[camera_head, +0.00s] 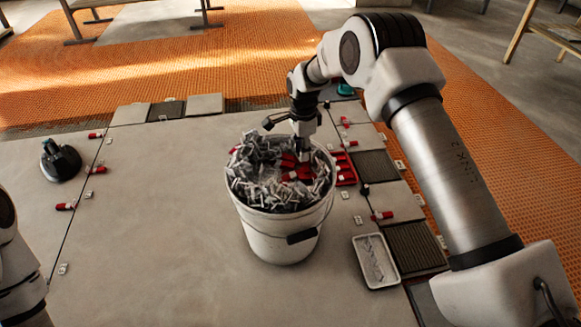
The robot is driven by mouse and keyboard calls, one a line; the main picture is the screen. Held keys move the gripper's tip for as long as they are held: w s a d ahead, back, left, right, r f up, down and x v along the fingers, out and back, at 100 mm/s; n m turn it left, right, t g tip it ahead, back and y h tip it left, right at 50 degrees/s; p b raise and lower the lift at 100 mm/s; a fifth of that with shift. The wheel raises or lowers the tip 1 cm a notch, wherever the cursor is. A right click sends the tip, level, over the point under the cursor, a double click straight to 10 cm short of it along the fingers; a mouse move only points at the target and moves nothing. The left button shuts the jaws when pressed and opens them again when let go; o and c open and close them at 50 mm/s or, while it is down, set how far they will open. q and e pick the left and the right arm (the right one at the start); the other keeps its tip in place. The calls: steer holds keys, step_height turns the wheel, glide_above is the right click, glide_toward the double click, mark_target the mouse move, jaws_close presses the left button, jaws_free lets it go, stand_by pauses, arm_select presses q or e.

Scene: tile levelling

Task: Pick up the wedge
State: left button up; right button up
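Several red wedges (303,174) lie among grey clips in a white bucket (282,240) near the middle of the camera_head view. My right arm comes in from the right and reaches over the bucket. My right gripper (301,152) points down at the red wedges, with its tips at or just above the pile. The fingers are small and partly lost against the clips, so I cannot tell whether they are open or hold a wedge. Only part of my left arm shows at the left edge; its gripper is out of view.
A white tray (375,262) of small pieces stands right of the bucket. More red wedges (66,206) lie along tile joints at left and right. A dark suction tool (60,160) rests at far left. Tiles left of and before the bucket are mostly clear.

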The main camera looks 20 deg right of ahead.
mark_target(302, 170)
steer(key=f+b, duration=0.1)
steer(key=f, duration=0.1)
steer(key=f+b, duration=0.3)
steer(key=f, duration=0.2)
steer(key=shift+s+d+b, duration=0.1)
steer(key=shift+s+b, duration=0.15)
steer(key=shift+b, duration=0.05)
steer(key=shift+f, duration=0.2)
steer(key=shift+r, duration=0.2)
steer(key=c, duration=0.4)
steer(key=shift+c, duration=0.2)
